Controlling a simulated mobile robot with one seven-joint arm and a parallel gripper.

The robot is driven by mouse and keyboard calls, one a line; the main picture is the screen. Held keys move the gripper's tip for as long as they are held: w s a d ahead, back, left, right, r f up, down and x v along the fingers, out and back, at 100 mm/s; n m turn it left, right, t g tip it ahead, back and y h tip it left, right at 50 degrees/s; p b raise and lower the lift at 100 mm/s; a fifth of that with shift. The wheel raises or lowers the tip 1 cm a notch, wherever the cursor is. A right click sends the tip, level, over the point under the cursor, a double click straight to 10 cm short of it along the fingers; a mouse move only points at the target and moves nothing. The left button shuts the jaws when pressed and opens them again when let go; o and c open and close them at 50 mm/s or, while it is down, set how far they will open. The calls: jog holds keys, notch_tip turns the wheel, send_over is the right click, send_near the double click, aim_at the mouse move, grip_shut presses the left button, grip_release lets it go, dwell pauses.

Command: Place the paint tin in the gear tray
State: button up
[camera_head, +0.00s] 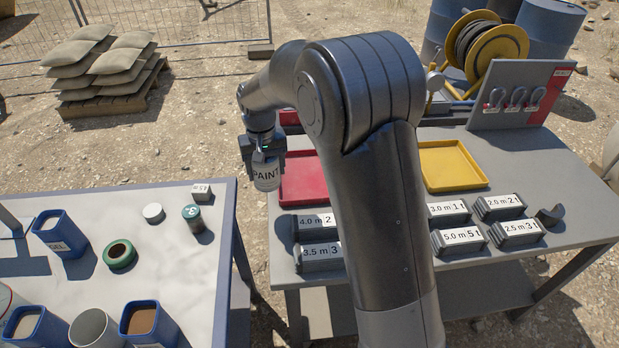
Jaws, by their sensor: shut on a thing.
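The paint tin (266,173) is a small pale can with "PAINT" on its side. My gripper (263,151) points down and is shut on the tin's upper part, holding it about upright. In the picture the tin overlaps the left edge of a red tray (303,178); its height above the table cannot be told. My arm hides the red tray's right part. A yellow tray (454,165) lies right of my arm, and its visible part is empty. No label shows which one is the gear tray.
Several labelled dark blocks (463,240) stand along the right table's (560,230) front. A board with hanging shackles (515,97) and a hose reel (487,46) are behind. The left table (165,255) holds cups, a green tape ring (120,254) and a small jar (193,217). A gap separates the tables.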

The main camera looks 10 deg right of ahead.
jog(key=w+d, duration=0.5)
jog(key=d, duration=0.6)
jog(key=w+d, duration=0.4)
jog(key=d, duration=0.8)
jog(key=shift+m, duration=0.3)
jog(key=w+a+f, duration=0.1)
jog(key=a+f, duration=0.1)
jog(key=a, duration=0.1)
jog(key=w+a+f, duration=0.2)
jog(key=a, duration=0.1)
jog(key=w+a+f, duration=0.2)
jog(key=a, duration=0.2)
jog(key=shift+f, duration=0.35)
jog(key=shift+a+f, duration=0.1)
jog(key=shift+f, duration=1.95)
jog(key=shift+f, duration=0.15)
jog(key=o, duration=1.4)
